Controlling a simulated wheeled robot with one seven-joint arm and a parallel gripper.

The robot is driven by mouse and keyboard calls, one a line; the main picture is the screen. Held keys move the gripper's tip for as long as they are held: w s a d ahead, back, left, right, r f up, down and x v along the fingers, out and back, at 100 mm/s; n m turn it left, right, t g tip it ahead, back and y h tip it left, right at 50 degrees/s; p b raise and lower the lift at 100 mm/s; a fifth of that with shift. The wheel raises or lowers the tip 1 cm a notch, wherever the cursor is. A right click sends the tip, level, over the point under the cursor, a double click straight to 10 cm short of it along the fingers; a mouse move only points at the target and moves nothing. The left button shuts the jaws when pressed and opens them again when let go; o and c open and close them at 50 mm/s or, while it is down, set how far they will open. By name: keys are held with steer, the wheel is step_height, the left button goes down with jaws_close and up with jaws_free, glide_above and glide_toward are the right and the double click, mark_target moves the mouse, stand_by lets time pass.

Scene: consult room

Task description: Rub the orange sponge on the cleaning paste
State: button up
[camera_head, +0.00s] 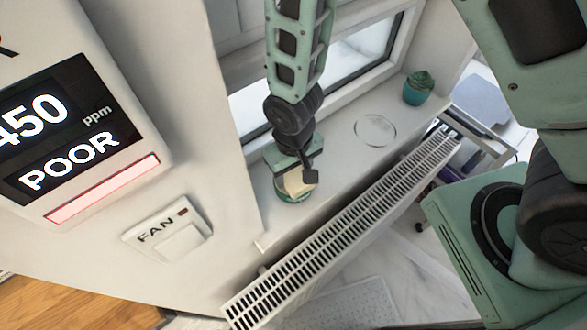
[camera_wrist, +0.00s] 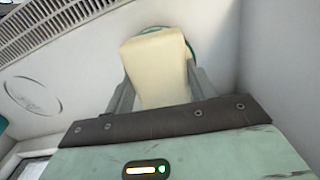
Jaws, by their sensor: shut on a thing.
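My gripper (camera_head: 297,176) reaches down to the window sill and is shut on a pale cream block (camera_wrist: 158,62), which fits the sponge though it does not look orange. The block also shows in the head view (camera_head: 292,186), partly hidden by the gripper. Its far end lies over a round green-rimmed container (camera_head: 284,197), probably the cleaning paste. Only the container's rim (camera_wrist: 191,50) shows behind the block in the wrist view. The paste's surface is hidden, and I cannot tell whether the block touches it.
A white slotted radiator (camera_head: 345,225) runs along the sill's front edge. A clear round outline (camera_head: 375,130) and a teal potted plant (camera_head: 418,89) are farther along the sill (camera_head: 335,150). A wall corner is close left of my gripper, with a FAN switch (camera_head: 168,228) and a display reading POOR.

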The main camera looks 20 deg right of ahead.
mark_target(294, 171)
steer(key=shift+r+p, duration=2.65)
steer(key=shift+r, duration=0.9)
steer(key=shift+f, duration=0.2)
step_height(294, 171, down, 7)
steer(key=b, duration=0.5)
steer(key=shift+b, duration=0.3)
steer(key=shift+r, duration=0.15)
